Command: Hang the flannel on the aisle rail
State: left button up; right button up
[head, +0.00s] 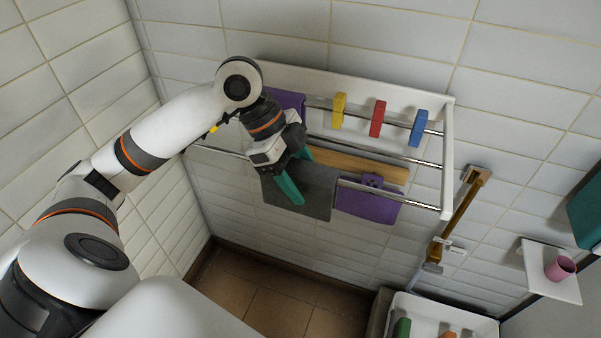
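A grey cloth (318,188), seemingly the flannel, hangs down at the front rail (408,199) of a white wall rack, left of a purple cloth. My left gripper (301,178) is at the cloth's upper left. The gripper looks open; whether either finger touches the cloth is unclear. The fold over the rail is partly hidden by the gripper. My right gripper is not in view.
The rack (447,160) also carries a purple cloth (366,206), another purple cloth (291,101), a tan strip (365,166), and yellow (339,110), red (377,118) and blue (418,128) pieces. A brass bar (462,212) and a shelf with a pink cup (560,268) are right.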

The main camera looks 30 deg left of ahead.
pick_arm(q)
jog(key=b+v, duration=0.1)
jog(key=v, duration=1.1)
